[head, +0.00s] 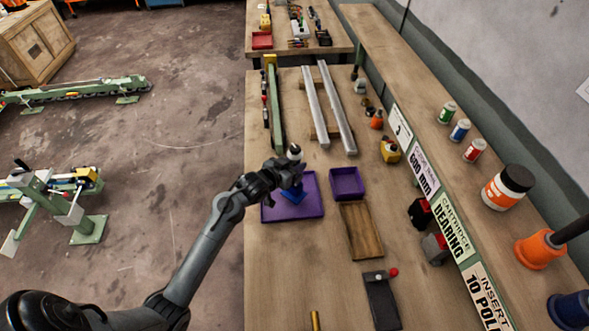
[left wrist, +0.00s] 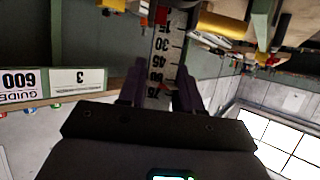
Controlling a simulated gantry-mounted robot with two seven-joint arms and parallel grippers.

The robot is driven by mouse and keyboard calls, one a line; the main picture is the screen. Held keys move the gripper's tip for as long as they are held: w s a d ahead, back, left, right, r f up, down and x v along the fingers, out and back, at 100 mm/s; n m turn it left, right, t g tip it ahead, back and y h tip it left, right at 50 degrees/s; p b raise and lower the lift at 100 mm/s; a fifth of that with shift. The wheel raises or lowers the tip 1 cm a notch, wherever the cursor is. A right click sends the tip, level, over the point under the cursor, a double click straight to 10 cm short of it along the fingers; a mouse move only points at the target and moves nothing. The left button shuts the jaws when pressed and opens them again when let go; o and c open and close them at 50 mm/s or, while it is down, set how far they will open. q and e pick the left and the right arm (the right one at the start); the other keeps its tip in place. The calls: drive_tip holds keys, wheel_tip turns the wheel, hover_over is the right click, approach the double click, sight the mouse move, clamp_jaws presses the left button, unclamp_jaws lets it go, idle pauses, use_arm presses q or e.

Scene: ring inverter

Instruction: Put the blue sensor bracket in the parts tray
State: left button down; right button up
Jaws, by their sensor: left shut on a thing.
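My left gripper (head: 288,179) is over the large flat purple tray (head: 312,208) in the head view. It is shut on the blue sensor bracket (head: 293,194), which shows as a small blue shape just under the fingers, inside the tray's outline. I cannot tell whether the bracket touches the tray floor. In the left wrist view the two dark fingers (left wrist: 159,92) show, but the bracket is not clear there. My right gripper is not in view.
A smaller purple bin (head: 347,182) stands right of the tray, with a wooden tray (head: 361,231) in front of it. Two metal rails (head: 330,108) lie farther back. A shelf with bottles (head: 460,130) runs along the right.

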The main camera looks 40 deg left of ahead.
use_arm(q)
wheel_tip(320, 180, down, 2)
drive_tip(key=shift+f, duration=0.1)
drive_tip(key=c, duration=0.8)
unclamp_jaws()
drive_tip(key=shift+f, duration=0.1)
drive_tip(key=shift+o, duration=0.2)
